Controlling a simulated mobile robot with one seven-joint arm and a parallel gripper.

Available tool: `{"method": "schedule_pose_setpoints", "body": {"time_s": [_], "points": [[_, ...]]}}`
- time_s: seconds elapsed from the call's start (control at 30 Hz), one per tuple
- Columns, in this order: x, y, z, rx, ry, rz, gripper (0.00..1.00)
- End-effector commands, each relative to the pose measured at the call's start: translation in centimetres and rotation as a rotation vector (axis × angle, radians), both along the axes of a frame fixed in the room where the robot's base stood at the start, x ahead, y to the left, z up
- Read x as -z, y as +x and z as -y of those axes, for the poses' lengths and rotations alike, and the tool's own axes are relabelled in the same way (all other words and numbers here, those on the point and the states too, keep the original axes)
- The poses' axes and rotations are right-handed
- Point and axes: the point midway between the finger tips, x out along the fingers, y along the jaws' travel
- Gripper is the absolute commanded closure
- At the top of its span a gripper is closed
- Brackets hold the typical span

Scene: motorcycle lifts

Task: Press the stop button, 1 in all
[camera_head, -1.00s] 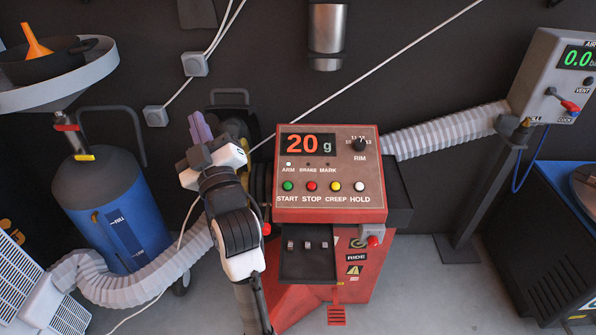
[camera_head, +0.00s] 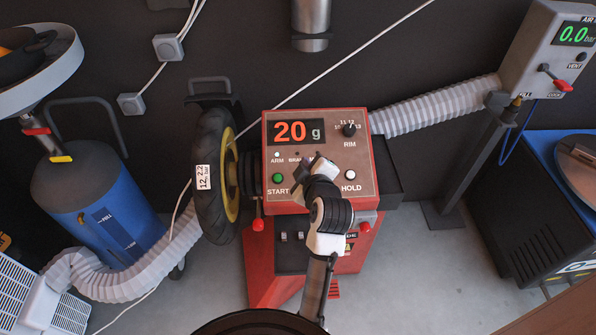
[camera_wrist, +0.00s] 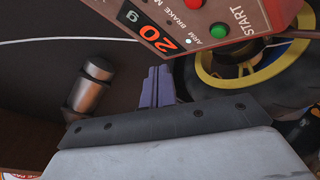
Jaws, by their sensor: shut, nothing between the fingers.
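The red control box (camera_head: 371,172) of the wheel machine shows "20 g" on its display. In the head view my arm covers the STOP and CREEP part of its button row. In the wrist view the red stop button (camera_wrist: 192,3) shows at the top edge, partly cut off, beside the green start button (camera_wrist: 192,31). My gripper (camera_head: 314,160) is in front of the panel; its purple fingers (camera_wrist: 158,86) are shut and empty. The fingertips appear apart from the stop button in the wrist view; their exact gap to the panel cannot be told.
The green start button also shows in the head view (camera_head: 278,178), with a white hold button (camera_head: 350,175) at the right. A tyre with a yellow rim (camera_head: 209,175) stands left of the box. A blue tank (camera_head: 103,215) is farther left, an air gauge box (camera_head: 545,50) at the right.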

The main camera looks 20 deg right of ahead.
Motion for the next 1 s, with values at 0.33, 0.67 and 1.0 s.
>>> {"method": "schedule_pose_setpoints", "body": {"time_s": [0.33, 0.67, 1.0], "points": [[0.8, 0.3, 0.0, -0.001, 0.001, 0.001, 1.0], [5.1, 1.9, 0.4, -0.001, 0.002, 0.002, 1.0], [7.8, 3.2, 0.8, 0.0, 0.001, 0.002, 1.0]]}}
